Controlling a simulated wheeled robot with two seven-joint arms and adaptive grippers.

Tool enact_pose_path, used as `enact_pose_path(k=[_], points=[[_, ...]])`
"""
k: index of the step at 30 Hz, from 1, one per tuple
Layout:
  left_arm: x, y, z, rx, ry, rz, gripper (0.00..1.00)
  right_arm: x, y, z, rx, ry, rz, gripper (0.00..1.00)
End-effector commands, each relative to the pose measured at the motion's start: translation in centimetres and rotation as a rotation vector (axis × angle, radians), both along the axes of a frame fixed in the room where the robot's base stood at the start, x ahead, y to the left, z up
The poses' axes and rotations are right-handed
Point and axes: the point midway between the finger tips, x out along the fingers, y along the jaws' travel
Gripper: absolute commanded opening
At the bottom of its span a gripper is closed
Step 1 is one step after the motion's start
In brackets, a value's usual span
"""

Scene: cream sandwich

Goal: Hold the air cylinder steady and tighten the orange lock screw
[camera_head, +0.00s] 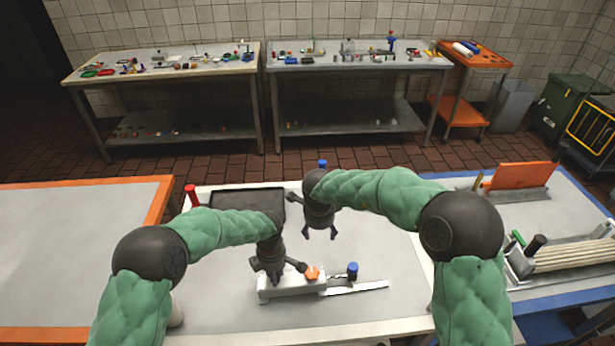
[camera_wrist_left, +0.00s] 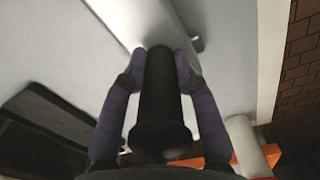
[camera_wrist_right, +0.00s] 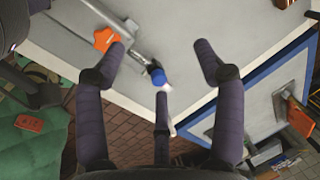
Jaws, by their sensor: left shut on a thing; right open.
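The air cylinder lies on the white-topped table as a pale block (camera_head: 290,286) with a thin metal rod or plate (camera_head: 358,287) reaching right. The orange lock screw (camera_head: 312,272) sits on top near the block's right end; it also shows in the right wrist view (camera_wrist_right: 105,39). A blue-capped part (camera_head: 352,271) stands just right of it. My right gripper (camera_head: 320,233) is open and empty, above and behind the screw.
A black tray (camera_head: 250,193) and a red-topped post (camera_head: 192,195) are at the table's back left. A blue-edged table with a ribbed fixture (camera_head: 570,256) and an orange panel (camera_head: 520,176) is at right. An orange-edged table (camera_head: 70,250) is at left.

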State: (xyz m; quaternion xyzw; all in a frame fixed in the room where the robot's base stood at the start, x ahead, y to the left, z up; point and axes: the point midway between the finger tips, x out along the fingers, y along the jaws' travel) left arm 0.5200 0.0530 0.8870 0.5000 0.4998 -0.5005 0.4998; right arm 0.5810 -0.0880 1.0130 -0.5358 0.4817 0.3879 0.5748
Motion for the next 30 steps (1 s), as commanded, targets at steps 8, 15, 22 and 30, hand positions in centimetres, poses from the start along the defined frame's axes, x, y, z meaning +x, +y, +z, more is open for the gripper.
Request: enact_pose_path(k=[8, 15, 22, 30], points=[[0.0, 0.0, 0.0, 0.000, 0.000, 0.000, 0.00, 4.3, -1.3, 1.5, -0.068, -0.184, 0.140, 0.69], [0.0, 0.0, 0.0, 0.000, 0.000, 0.000, 0.00, 7.7, -1.7, 3.3, -0.125, -0.338, 0.291, 0.69], [0.0, 0.0, 0.0, 0.000, -0.001, 0.000, 0.00, 10.2, -1.2, 5.2, -0.175, -0.470, 0.453, 0.69], [0.0, 0.0, 0.0, -0.001, -0.001, 0.000, 0.00, 12.1, 0.0, 7.2, -0.227, -0.600, 0.659, 0.69]])
